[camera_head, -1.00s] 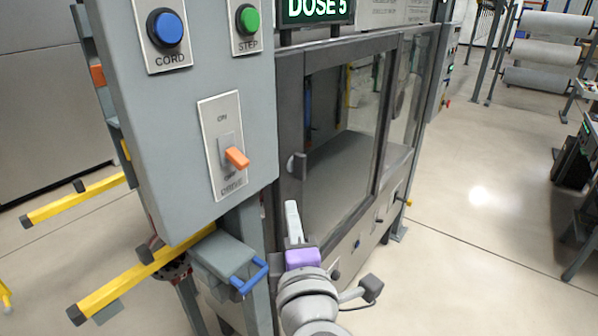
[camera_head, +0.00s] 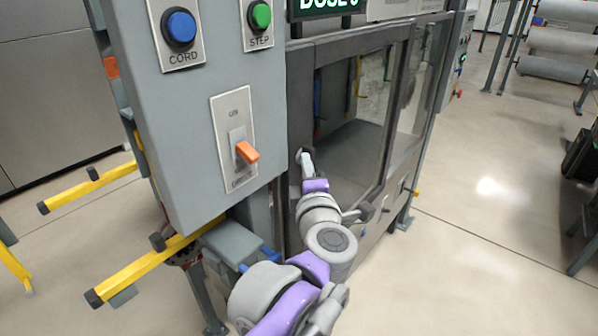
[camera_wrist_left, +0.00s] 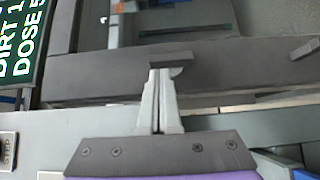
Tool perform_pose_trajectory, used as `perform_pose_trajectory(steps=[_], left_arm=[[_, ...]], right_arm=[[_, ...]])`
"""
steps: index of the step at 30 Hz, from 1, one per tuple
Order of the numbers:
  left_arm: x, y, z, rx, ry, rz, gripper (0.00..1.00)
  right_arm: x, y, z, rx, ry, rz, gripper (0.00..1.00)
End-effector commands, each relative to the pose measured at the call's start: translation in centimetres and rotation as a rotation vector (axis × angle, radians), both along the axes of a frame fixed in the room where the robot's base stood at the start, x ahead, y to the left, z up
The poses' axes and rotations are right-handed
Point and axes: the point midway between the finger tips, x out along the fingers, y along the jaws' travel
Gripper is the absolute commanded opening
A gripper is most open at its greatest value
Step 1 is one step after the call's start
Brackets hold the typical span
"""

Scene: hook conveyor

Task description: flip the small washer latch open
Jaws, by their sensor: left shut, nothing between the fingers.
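The small washer latch is a dark grey tab on the dark door frame. In the left wrist view the latch (camera_wrist_left: 181,66) sits right at my fingertips, its edge just beyond them. In the head view it is mostly hidden by my left gripper (camera_head: 307,163), which reaches up to the left side of the door frame. The left gripper's pale fingers (camera_wrist_left: 158,78) are shut together with nothing between them. They appear to touch or nearly touch the latch; I cannot tell which. My right gripper is not in view.
A grey control box (camera_head: 188,120) with a blue CORD button, a green STEP button and an orange switch (camera_head: 247,152) stands left of the door. The glass door (camera_head: 352,130) is right of the latch. Yellow bars (camera_head: 145,268) stick out at lower left. The floor at right is clear.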

Motion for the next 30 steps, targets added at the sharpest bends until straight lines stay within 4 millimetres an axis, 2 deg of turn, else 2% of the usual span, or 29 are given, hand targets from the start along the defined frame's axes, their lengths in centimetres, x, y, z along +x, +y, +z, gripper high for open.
perform_pose_trajectory(steps=[30], left_arm=[[0.49,-0.41,0.23,0.050,0.072,0.000,0.00]], right_arm=[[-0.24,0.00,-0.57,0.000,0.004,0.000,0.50]])
